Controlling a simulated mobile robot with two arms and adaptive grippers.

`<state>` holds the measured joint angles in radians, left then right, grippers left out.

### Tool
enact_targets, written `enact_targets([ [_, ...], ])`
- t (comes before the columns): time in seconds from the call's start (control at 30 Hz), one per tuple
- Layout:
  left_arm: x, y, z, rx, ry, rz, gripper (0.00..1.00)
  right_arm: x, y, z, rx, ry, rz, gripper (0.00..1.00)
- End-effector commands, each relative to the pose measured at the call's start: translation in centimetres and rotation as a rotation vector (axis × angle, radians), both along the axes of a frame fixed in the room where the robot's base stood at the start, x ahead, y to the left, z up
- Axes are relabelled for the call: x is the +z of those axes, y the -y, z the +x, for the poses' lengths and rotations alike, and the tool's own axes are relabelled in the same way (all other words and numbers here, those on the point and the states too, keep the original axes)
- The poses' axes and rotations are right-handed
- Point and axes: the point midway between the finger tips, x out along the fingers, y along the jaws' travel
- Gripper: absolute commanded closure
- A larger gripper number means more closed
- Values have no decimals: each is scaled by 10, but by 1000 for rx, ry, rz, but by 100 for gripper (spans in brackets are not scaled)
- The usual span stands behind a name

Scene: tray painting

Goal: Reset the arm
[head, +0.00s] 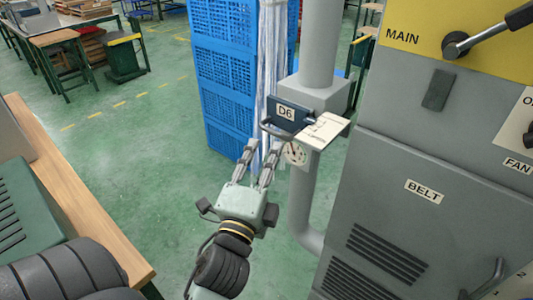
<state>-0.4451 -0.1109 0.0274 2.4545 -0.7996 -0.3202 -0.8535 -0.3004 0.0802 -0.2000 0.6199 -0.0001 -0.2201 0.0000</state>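My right gripper is not in view.
A grey cabinet (425,190) with BELT, FAN and MAIN labels fills the right side. A round gauge (296,153) sits below D6. Blue crates (226,80) are stacked behind. A wooden-topped bench (75,200) is at left. Green floor (150,150) between is clear.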

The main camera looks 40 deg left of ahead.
Motion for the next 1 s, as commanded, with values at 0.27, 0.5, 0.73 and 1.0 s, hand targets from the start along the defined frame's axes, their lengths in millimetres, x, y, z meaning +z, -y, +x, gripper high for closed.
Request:
enact_targets([
  [0.27, 0, 0, 0, 0, 1, 0, 71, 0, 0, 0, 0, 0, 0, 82],
  [0.5, -14, 3, 6, -15, -19, -22, 71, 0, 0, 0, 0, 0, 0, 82],
  [0.73, -139, 34, 37, -117, -199, -228, 71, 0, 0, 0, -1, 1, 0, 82],
  [1.0, -341, 81, 21, -164, -503, -581, 71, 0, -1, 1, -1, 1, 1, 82],
])
